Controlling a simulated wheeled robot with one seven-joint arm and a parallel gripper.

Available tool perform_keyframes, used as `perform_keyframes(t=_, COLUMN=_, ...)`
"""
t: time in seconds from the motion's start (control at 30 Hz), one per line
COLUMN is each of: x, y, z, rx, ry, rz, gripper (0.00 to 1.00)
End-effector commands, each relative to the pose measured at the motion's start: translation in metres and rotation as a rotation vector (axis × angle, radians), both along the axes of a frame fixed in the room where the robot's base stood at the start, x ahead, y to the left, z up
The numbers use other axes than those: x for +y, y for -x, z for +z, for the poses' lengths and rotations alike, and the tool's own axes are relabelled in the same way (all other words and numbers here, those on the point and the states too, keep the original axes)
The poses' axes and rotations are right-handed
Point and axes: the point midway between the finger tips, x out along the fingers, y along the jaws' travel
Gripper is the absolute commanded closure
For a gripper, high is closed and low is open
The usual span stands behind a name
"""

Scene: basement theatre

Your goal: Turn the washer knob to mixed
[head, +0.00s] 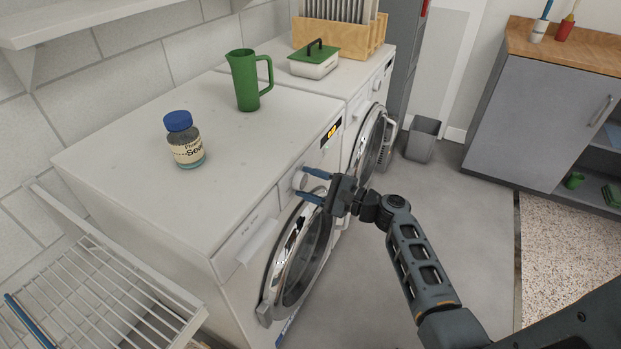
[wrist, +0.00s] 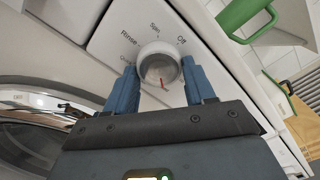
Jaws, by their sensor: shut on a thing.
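The washer (head: 128,150) is a white front-loader below the wall shelf. Its round white knob (head: 298,180) is on the front panel and also shows in the wrist view (wrist: 152,52). My gripper (head: 301,184) is shut on the knob, with one blue finger on either side of it. In the wrist view, a red mark (wrist: 163,82) shows low on the knob face. Around the knob I read "Rinse", "Spin" and "Off", plus a partly hidden label at the left. The labels below are hidden by my gripper, and I see no "mixed".
A blue-capped jar (head: 186,141) and a green pitcher (head: 246,80) stand on the washer top. The round door (head: 300,250) is below the knob. A second machine (head: 366,88) adjoins it. A wire rack (head: 90,290) is at front left. A grey bin (head: 422,139) stands behind.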

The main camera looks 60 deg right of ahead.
Motion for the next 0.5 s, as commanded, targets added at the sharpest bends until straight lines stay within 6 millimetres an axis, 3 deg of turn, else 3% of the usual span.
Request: perform_keyframes(t=0.5, x=-0.0003, y=0.0007, z=-0.0018, rx=0.014, ry=-0.141, rz=-0.003, gripper=0.76)
